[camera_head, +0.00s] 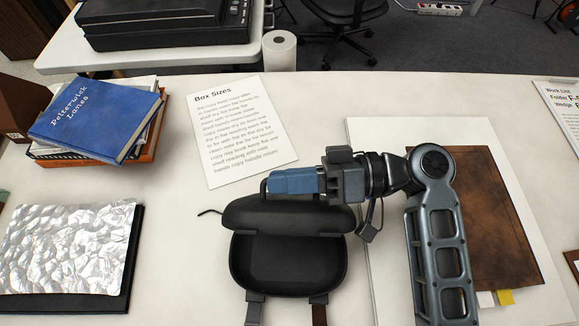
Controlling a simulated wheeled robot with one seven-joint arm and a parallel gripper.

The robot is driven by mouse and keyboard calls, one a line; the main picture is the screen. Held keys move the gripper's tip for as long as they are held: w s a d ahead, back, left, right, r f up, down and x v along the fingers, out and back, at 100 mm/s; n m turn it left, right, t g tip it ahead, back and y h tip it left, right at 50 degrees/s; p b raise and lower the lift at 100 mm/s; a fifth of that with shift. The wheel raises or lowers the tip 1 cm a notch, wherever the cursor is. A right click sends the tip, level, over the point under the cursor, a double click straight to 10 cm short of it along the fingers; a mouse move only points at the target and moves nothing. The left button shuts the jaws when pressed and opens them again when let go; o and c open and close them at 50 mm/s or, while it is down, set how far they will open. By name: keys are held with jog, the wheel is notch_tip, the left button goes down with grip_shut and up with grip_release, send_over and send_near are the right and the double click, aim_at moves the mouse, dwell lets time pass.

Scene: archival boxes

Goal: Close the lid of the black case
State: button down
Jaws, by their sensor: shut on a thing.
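The black case (289,265) stands open on the table, its hollow dark inside facing up and its front toward the bottom edge of the head view. Its lid (285,214) stands raised on the far side, seen foreshortened. Two straps or latches hang at the front, one grey and one brownish. My gripper (268,184), with blue fingers, reaches in from the right over the lid's far top edge. It is shut on the lid, though the exact contact at the fingertips is hard to see.
A box-sizes sheet (238,130) lies behind the case. Books (97,118) are stacked at the left, with a crumpled silver sheet (68,245) on a dark folder. A brown folder (485,215) lies right under my arm. Bare table lies left of the case.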

jog(key=s+f+n+b, duration=0.3)
jog(key=s+n+b, duration=0.2)
jog(key=s+b, duration=0.3)
jog(key=shift+s+a+t+b, duration=0.2)
jog(key=shift+a+t+b, duration=0.1)
jog(key=shift+b, duration=0.15)
jog(key=shift+s+f, duration=0.1)
jog(key=c, duration=1.2)
grip_release()
jog(key=shift+d, duration=0.15)
